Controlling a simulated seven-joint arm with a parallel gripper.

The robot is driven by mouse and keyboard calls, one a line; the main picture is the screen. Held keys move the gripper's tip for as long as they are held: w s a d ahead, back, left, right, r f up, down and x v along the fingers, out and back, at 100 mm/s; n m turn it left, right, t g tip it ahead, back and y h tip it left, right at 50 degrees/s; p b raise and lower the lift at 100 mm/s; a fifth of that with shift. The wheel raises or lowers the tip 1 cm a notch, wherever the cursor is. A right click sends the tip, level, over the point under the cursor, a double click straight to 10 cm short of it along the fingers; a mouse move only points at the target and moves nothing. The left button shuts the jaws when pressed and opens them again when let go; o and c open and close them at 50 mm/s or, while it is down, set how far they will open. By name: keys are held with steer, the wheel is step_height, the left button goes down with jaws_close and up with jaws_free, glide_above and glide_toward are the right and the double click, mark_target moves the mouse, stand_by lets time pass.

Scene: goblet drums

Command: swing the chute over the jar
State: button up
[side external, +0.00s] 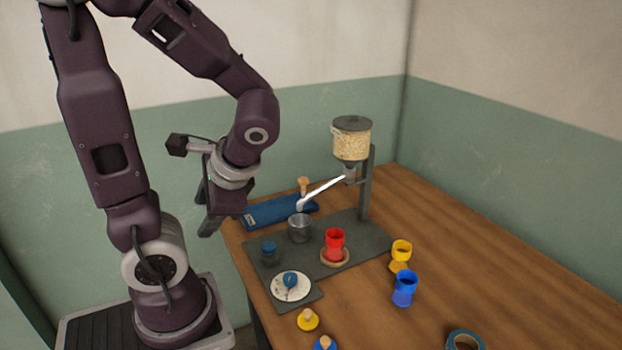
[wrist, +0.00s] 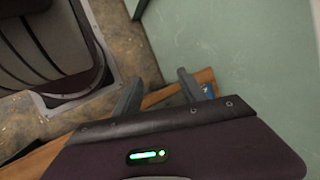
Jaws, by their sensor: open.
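The white chute (side external: 322,189) slopes down to the left from the outlet of a grain-filled hopper (side external: 351,143) on a grey stand. A wooden knob (side external: 303,184) stands up near its low end. That low end appears just above a grey metal cup (side external: 300,229); I cannot tell if it is exactly over it. A red goblet-shaped vessel (side external: 334,244) stands upright on a wooden ring, right of the chute's end. I cannot tell which vessel is the jar. My gripper (side external: 206,222) is open and empty, left of the table and away from the chute; its spread fingers show in the wrist view (wrist: 158,92).
A blue flat case (side external: 265,212) lies behind the cup. A small dark blue jar (side external: 269,252) and a white round dial (side external: 291,287) are at the front left. Yellow (side external: 401,251) and blue (side external: 404,289) goblets stand right. The table's right side is mostly clear.

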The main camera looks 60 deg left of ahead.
steer(key=w+a+r+m+g+y, duration=0.1)
steer(key=a+r+m+g+y, duration=0.25)
steer(key=a+y, duration=0.55)
steer(key=m+t+y, duration=0.1)
steer(key=m+t, duration=1.6)
steer(key=m, duration=0.2)
glide_above(302, 185)
steer(key=s, duration=0.5)
step_height(302, 185, down, 7)
steer(key=w+f+m+t+h, duration=0.1)
steer(key=f, duration=0.1)
steer(key=w+d+f+m+h, duration=0.1)
steer(key=f, duration=0.1)
steer(key=w+f+m+t+h, duration=0.1)
steer(key=f, duration=0.2)
steer(key=shift+w+d+m+t+h, duration=0.15)
steer(key=shift+d+m+t+h, duration=0.15)
steer(key=shift+m+t+h, duration=0.1)
steer(key=x, duration=0.6)
steer(key=shift+w+a, duration=0.25)
steer(key=shift+a, duration=0.05)
jaws_close()
